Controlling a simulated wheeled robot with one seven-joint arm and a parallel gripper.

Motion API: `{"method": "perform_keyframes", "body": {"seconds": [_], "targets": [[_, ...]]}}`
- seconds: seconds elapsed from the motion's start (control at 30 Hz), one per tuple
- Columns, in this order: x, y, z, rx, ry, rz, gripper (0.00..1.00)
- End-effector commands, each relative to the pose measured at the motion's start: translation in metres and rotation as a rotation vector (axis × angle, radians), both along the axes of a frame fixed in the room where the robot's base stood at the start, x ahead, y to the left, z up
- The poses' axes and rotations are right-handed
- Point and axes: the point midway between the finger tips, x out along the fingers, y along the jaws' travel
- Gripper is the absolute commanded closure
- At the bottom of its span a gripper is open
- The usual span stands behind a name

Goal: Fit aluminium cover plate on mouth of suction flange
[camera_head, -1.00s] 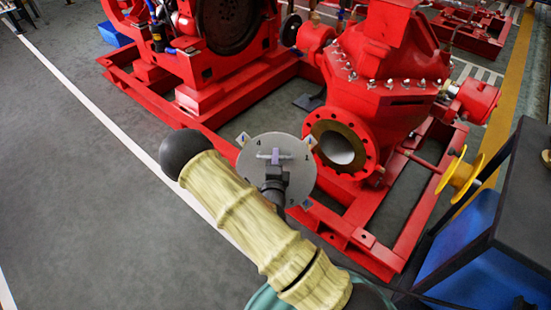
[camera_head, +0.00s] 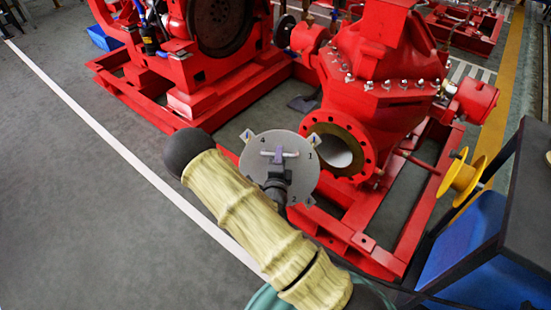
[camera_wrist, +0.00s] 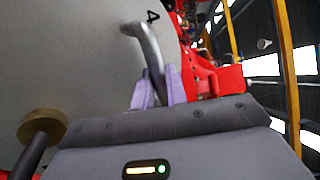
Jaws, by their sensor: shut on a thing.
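The aluminium cover plate (camera_head: 262,172) is a round grey disc with small corner tabs, number marks and a bar handle (camera_head: 280,154). My gripper (camera_head: 276,160) is shut on that handle and holds the plate up in the air. In the wrist view, purple fingertips (camera_wrist: 158,90) close on the bent metal handle (camera_wrist: 146,48), with the plate (camera_wrist: 70,60) filling the left side. The suction flange (camera_head: 362,142) is a red bolted ring with an open round mouth, just right of the plate. The plate overlaps the flange's left edge in the head view; I cannot tell the gap between them.
The red pump casing (camera_head: 385,60) rises behind the flange on a red base frame (camera_head: 350,238). A black-topped cart (camera_head: 525,190) with blue sides and a yellow spool (camera_head: 460,178) stands at the right. Grey floor at the left is clear.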

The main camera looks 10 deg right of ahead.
Motion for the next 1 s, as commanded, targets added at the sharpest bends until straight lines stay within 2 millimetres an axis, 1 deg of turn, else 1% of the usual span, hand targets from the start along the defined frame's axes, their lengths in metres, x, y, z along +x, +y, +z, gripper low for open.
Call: {"method": "perform_keyframes", "body": {"seconds": [0.03, 0.17, 0.5, 0.73, 1.0], "targets": [[0.003, -0.006, -0.004, -0.009, -0.025, -0.017, 1.00], [0.009, -0.014, -0.015, -0.025, -0.071, -0.056, 1.00], [0.021, -0.047, -0.040, -0.090, -0.205, -0.198, 1.00], [0.025, -0.069, -0.058, -0.149, -0.291, -0.301, 1.00], [0.024, -0.096, -0.082, -0.227, -0.384, -0.425, 1.00]]}}
